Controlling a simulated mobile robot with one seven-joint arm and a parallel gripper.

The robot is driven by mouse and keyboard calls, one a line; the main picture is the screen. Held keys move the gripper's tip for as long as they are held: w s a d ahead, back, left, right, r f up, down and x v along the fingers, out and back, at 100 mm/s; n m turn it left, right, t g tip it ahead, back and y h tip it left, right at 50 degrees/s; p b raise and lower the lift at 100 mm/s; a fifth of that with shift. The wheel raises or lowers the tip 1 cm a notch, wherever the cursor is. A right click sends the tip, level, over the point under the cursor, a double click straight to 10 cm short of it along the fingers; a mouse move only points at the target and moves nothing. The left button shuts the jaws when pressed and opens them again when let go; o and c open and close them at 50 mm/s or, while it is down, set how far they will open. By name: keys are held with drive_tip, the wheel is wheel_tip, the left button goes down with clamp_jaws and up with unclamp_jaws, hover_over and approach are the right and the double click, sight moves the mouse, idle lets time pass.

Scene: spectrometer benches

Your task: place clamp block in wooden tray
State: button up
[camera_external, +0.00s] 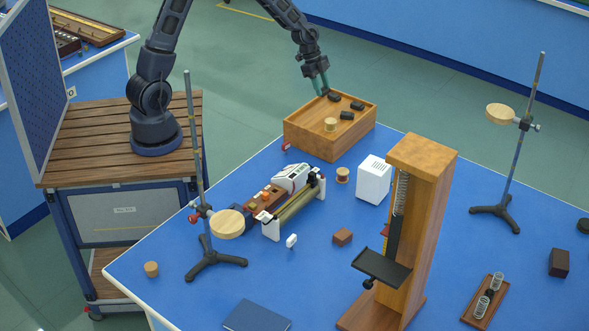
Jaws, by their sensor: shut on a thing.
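The wooden tray (315,142) stands at the back edge of the blue bench. My gripper (322,89) reaches down over the tray's back left part, its fingers close together. It is shut on a small dark block (334,96), which I take to be the clamp block, at the fingertips. I cannot tell whether this block touches the tray floor. Two similar dark blocks, one farther right (357,105) and one nearer the front (347,115), lie in the tray. A round pale wooden piece (330,124) is in the front part.
A tall wooden stand (418,220) with a spring and a white box (374,180) stand right of and in front of the tray. Rod stands rise at left (197,150) and right (522,140). A small instrument (290,195) sits left of centre.

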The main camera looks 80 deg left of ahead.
sight(324, 109)
drive_tip(key=shift+f, duration=3)
drive_tip(key=shift+f, duration=0.15)
drive_tip(key=o, duration=1)
